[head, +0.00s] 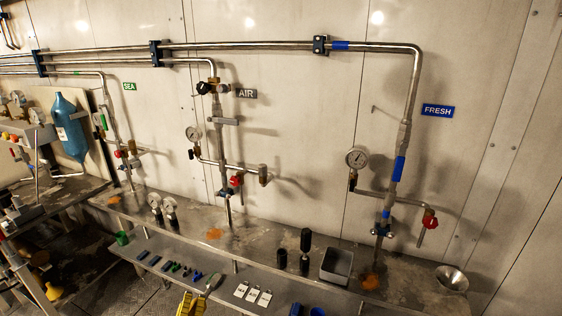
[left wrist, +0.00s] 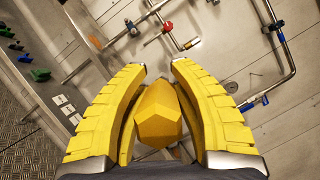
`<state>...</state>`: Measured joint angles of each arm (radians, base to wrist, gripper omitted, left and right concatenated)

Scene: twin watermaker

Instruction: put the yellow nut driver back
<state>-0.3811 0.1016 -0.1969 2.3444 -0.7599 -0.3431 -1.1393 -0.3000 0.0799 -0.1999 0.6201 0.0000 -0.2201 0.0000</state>
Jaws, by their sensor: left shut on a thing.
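My left gripper (head: 192,302) shows at the bottom of the head view, in front of the shelf edge. In the left wrist view its two yellow ribbed fingers (left wrist: 158,110) are shut on the yellow nut driver (left wrist: 158,115). The driver's faceted yellow end points toward the camera between the fingers; the rest of it is hidden. In the head view I cannot clearly separate the driver from the yellow fingers. My right gripper is not in view.
The shelf holds small blue and green parts (head: 175,267), white cards (head: 251,293) and blue cups (head: 317,311). On the ledge behind stand black cylinders (head: 305,242), a grey open bin (head: 337,266) and a metal funnel (head: 451,279). Pipes with gauges and red valves (head: 430,221) line the wall.

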